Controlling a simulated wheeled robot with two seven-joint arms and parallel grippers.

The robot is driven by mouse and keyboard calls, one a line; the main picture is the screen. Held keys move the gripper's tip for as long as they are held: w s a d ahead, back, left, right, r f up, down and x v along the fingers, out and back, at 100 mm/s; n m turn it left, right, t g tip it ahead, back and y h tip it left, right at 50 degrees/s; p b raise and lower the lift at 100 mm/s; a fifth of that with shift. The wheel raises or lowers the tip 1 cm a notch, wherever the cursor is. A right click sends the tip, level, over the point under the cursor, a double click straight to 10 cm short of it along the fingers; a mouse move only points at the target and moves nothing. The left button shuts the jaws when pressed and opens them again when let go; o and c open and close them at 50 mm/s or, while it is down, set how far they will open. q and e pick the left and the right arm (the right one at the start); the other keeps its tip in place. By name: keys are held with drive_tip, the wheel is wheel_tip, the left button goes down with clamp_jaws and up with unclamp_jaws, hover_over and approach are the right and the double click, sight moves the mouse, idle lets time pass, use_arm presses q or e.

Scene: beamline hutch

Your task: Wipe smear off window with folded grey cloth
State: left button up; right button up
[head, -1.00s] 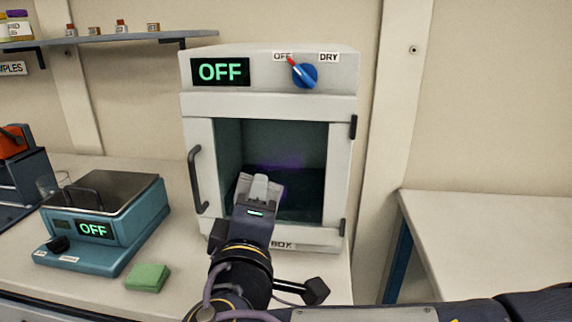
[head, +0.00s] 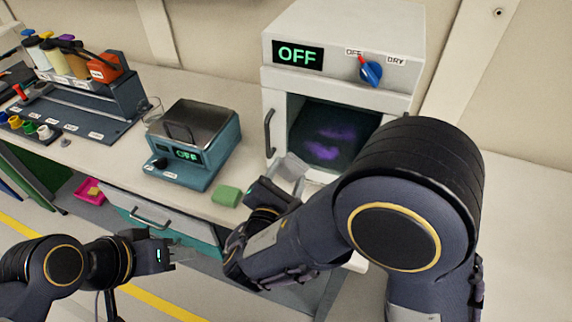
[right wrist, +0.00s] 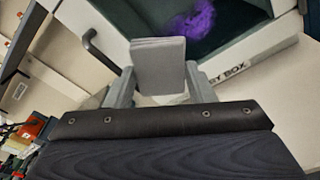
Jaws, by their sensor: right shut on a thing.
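The dry box (head: 342,32) stands on the bench with its door shut. Its dark window (head: 375,122) carries a purple smear (head: 330,143), which also shows in the right wrist view (right wrist: 190,20). My right gripper (right wrist: 160,88) is shut on the folded grey cloth (right wrist: 158,62), which stands up between the fingers. In the head view the cloth (head: 291,168) is in front of the lower left of the door; whether it touches is unclear. My left gripper (head: 186,256) hangs low in front of the bench, apart from everything; its jaw gap is unclear.
A green block (head: 226,196) lies near the bench edge. The door handle (head: 269,133) sticks out at the left. A rack of bottles (head: 115,95) stands further left.

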sight(303, 143)
drive_tip(key=shift+r+p+x, duration=0.15)
drive_tip(key=shift+p+x, duration=0.05)
drive_tip(key=shift+x, duration=1.2)
drive_tip(key=shift+r+p+x, duration=0.1)
drive_tip(key=shift+p+x, duration=0.1)
drive_tip(key=shift+x, duration=1.2)
drive_tip(key=shift+d+b+x, duration=0.2)
drive_tip(key=shift+b+x, duration=0.1)
drive_tip(key=shift+x, duration=0.7)
drive_tip(key=shift+s+r, duration=0.1)
